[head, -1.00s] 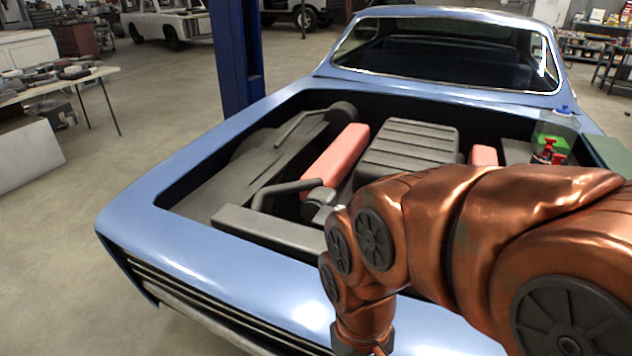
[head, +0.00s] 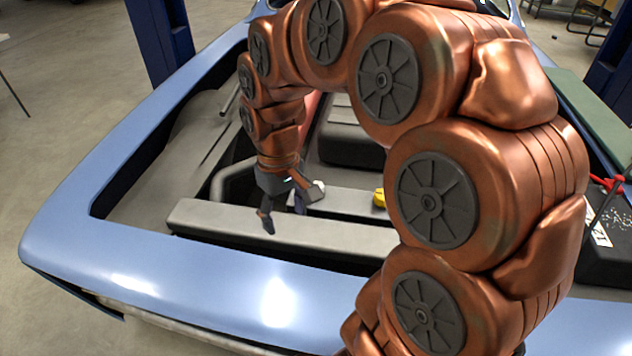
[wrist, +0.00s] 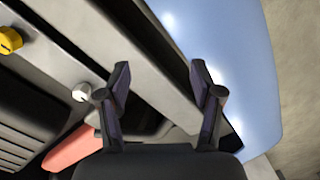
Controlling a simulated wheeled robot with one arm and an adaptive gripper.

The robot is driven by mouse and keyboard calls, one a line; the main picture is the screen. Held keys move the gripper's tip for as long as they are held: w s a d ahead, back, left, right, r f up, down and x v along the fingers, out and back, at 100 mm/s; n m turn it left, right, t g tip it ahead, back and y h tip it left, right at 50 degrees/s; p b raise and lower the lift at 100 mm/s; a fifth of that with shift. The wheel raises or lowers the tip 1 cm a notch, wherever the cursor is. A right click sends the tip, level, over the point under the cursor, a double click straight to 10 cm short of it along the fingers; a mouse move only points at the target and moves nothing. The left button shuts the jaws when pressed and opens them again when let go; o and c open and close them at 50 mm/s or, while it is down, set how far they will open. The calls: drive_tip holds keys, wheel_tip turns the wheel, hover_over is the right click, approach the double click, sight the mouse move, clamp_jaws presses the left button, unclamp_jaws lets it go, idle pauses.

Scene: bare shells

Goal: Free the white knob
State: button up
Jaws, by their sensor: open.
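The white knob (wrist: 81,91) sits on a grey engine-bay surface in the wrist view, just left of the left finger. It also shows in the head view (head: 319,186), small and close to the right of my gripper. My gripper (head: 284,214) is open and empty, pointing down over the front of the engine bay. In the wrist view my gripper (wrist: 160,75) has its two fingers spread above a long grey bar. The knob is outside the gap between them, and I cannot tell whether a finger touches it.
A yellow knob (head: 379,198) lies farther right along the same surface. The grey front bar (head: 240,222) and blue car body (head: 130,235) border the bay. A red-pink block (wrist: 72,150) is near the gripper. A dark tray (head: 612,235) with red-handled items stands at right.

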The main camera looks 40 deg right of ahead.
drive_tip(key=shift+m+t, duration=0.4)
drive_tip(key=shift+m, duration=0.3)
drive_tip(key=w+d+f, duration=0.2)
drive_tip(key=w+d, duration=0.2)
drive_tip(key=d, duration=0.2)
drive_tip(key=w+d+f, duration=0.1)
drive_tip(key=w+d, duration=0.4)
drive_tip(key=d, duration=0.1)
drive_tip(key=w+d+f, duration=0.2)
drive_tip(key=w+d, duration=0.3)
drive_tip(key=d, duration=0.1)
drive_tip(key=shift+d+f+p, duration=0.3)
drive_tip(key=shift+f+p, duration=1.1)
drive_tip(key=shift+f, duration=2.8)
drive_tip(key=c, duration=1.1)
